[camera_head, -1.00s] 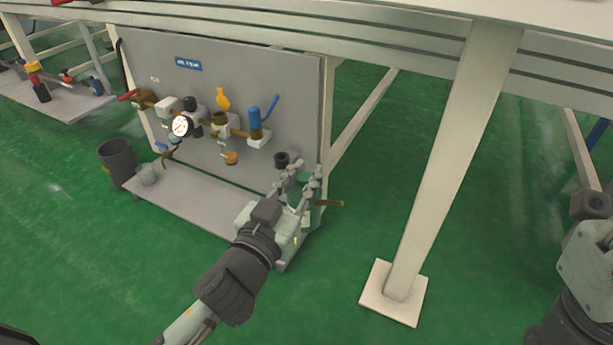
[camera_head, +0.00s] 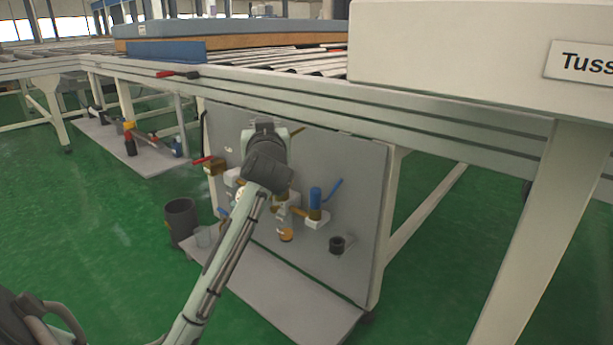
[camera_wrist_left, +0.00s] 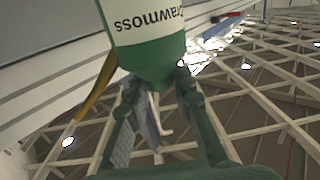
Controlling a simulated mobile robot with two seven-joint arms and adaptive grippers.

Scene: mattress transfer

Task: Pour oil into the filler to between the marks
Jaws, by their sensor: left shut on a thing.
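My left gripper (camera_wrist_left: 160,100) is shut on the oil bottle (camera_wrist_left: 147,40), which is white and green with lettering on it, in the left wrist view. A yellow-brown spout (camera_wrist_left: 90,98) runs beside the bottle there. In the head view my left wrist is raised in front of the panel (camera_head: 360,190) and hides the fingers and most of the bottle. The filler is hidden behind my arm. A small sight glass with amber in it (camera_head: 286,234) shows low on the panel; its marks are too small to read. My right gripper is out of view.
A red-handled valve (camera_head: 212,164) is left. A dark bucket (camera_head: 181,219) stands on the green floor beside the grey base plate (camera_head: 290,293). A roller conveyor frame (camera_head: 300,97) runs above.

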